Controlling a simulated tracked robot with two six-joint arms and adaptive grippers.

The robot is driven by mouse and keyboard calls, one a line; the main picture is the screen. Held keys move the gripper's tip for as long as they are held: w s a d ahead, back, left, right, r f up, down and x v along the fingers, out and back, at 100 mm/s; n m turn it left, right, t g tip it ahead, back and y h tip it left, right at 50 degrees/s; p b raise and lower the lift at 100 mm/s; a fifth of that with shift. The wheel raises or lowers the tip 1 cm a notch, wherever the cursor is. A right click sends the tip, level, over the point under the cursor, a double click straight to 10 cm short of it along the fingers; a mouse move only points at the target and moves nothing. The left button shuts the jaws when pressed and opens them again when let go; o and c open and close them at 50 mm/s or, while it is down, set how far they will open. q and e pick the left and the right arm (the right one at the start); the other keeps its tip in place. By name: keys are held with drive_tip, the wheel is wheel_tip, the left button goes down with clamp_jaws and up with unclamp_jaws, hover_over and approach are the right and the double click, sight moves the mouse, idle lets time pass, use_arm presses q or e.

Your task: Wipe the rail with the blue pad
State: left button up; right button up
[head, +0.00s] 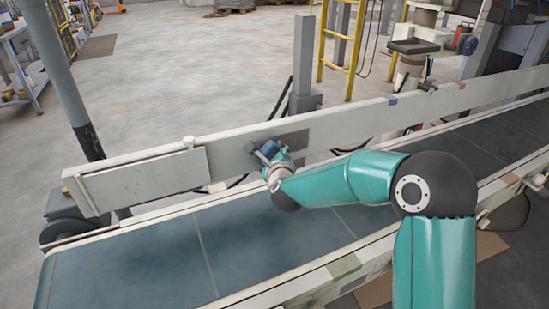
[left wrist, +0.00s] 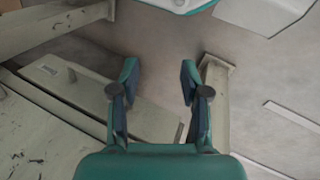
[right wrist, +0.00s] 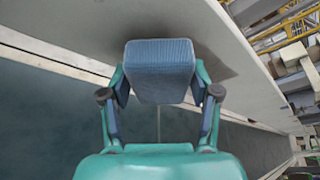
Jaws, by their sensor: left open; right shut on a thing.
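The pale rail (head: 350,125) runs along the far side of the conveyor. A dark grey smudge (head: 296,141) shows on its face; it also shows beside the pad in the right wrist view (right wrist: 213,66). My right gripper (head: 268,157) is shut on the blue pad (right wrist: 160,70) and holds it at the rail's face, over the left part of the smudge. I cannot tell whether the pad touches the rail. My left gripper (left wrist: 158,78) is open and empty in the left wrist view, above pale machine parts; it is outside the head view.
The dark conveyor belt (head: 150,258) lies below my right arm. A pale cover plate (head: 145,180) with a knob sits on the rail's left part. A grey post (head: 303,60) and a yellow ladder frame (head: 357,50) stand behind the rail.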

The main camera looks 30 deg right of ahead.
drive_tip(key=shift+w+d, duration=0.1)
drive_tip(key=shift+w, duration=0.85)
idle(0.6)
drive_tip(key=shift+d, duration=0.1)
